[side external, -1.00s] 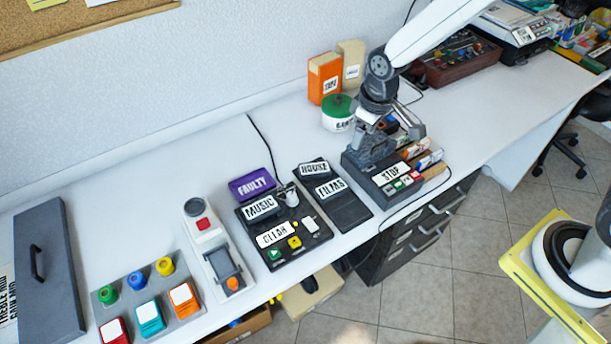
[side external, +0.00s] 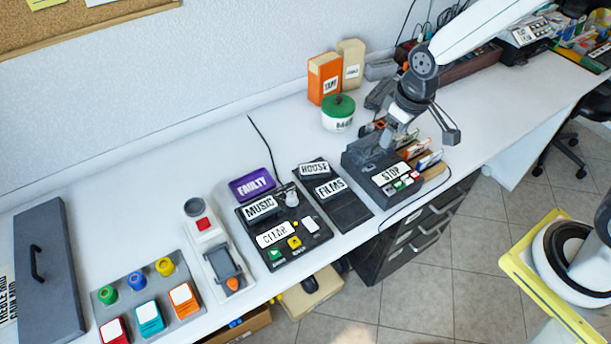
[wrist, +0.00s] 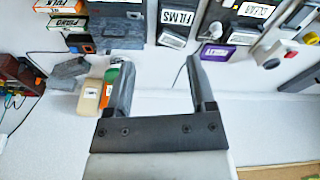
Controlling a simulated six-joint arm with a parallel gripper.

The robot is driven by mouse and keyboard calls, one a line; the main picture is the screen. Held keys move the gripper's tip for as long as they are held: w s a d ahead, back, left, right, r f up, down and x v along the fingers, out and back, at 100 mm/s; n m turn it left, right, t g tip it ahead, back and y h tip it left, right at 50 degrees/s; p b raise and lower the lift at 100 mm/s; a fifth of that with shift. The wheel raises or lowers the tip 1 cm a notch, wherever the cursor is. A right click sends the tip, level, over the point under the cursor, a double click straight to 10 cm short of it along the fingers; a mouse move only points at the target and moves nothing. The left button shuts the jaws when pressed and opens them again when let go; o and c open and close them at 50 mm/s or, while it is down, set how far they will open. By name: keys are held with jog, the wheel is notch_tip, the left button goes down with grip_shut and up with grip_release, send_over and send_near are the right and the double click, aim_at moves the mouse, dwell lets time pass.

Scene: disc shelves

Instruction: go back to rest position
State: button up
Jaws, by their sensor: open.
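My gripper (side external: 424,135) hangs above the back right part of the STOP box (side external: 388,180) in the side external view, with some room between it and the table. In the wrist view my gripper (wrist: 161,88) shows two dark fingers spread apart with nothing held between them. Pale table and wall show through the gap. The STOP box is dark grey, with small red, white and green buttons on its front and several upright cases (side external: 425,157) in slots at its right.
An orange box (side external: 324,78), a beige box (side external: 351,63) and a green-lidded round tin (side external: 338,113) stand behind. The FAULTY purple case (side external: 252,184), the HOUSE and FILMS stand (side external: 349,212) and button panels lie to the left.

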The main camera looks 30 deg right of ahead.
jog(key=s+d+r+m, duration=0.1)
jog(key=s+d+m, duration=0.1)
jog(key=s, duration=0.6)
jog(key=shift+s+d+r+t, duration=0.3)
jog(key=shift+d, duration=0.6)
jog(key=shift+c, duration=0.2)
